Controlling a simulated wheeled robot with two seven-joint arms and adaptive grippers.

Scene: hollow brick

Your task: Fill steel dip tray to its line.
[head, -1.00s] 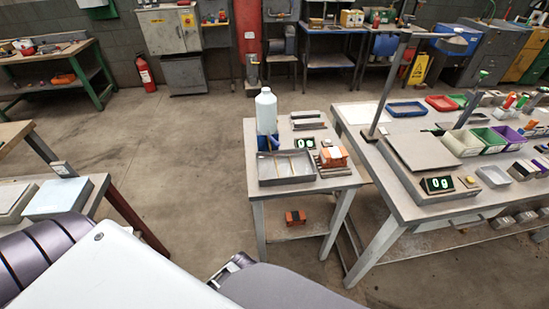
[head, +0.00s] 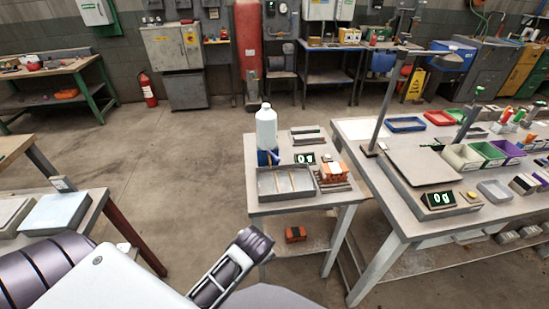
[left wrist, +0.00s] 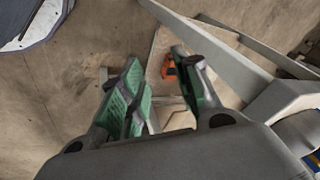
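The tray's inside is too small to read for liquid or a line. My left gripper (head: 254,244) is in front of the table, lower than the tray and apart from it. In the left wrist view its green-padded fingers (left wrist: 158,60) are open, with nothing between them. My right gripper is not in view.
Another orange brick (head: 295,234) lies on the lower shelf. A larger bench (head: 400,225) with a scale (head: 420,165) stands right.

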